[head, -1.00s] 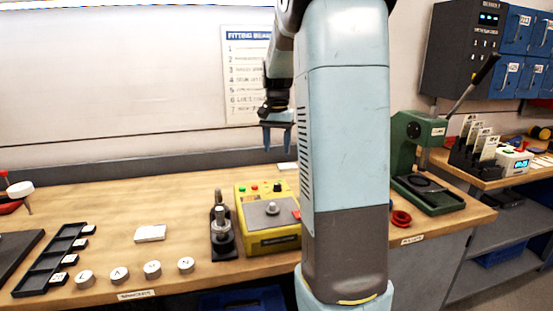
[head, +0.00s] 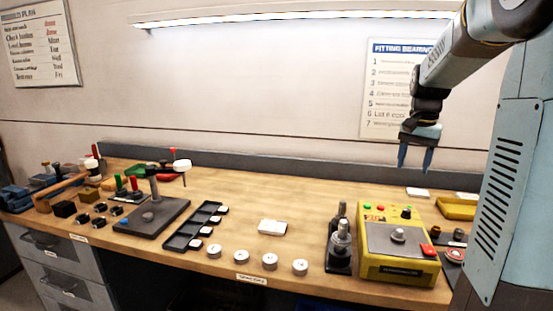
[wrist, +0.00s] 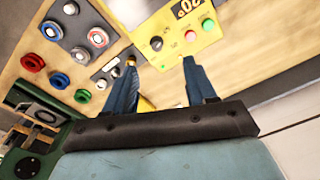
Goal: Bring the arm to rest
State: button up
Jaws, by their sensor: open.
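My gripper (head: 416,157) hangs at the right of the head view, fingers pointing down, in front of the wall poster and above the back of the bench. It is open, with nothing between its fingers. In the wrist view, my gripper (wrist: 160,88) shows two blue fingers set apart, with the bench below and part of a yellow box beyond them. My arm comes in from the upper right of the head view.
A yellow box with buttons (head: 378,268) stands on the bench (head: 290,200) below my gripper. Left of it are a dark stand with metal posts (head: 339,262), several round metal pieces (head: 270,261) and a black slotted tray (head: 180,241). A green press (wrist: 45,125) shows in the wrist view.

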jog(key=s+a+n+t, duration=0.2)
jog(key=s+a+n, duration=0.2)
jog(key=s+a, duration=0.4)
jog(key=s+a+n+t, duration=0.3)
jog(key=s+a, duration=0.5)
jog(key=s, duration=0.7)
jog(key=shift+s+n, duration=0.3)
jog(key=shift+n, duration=0.3)
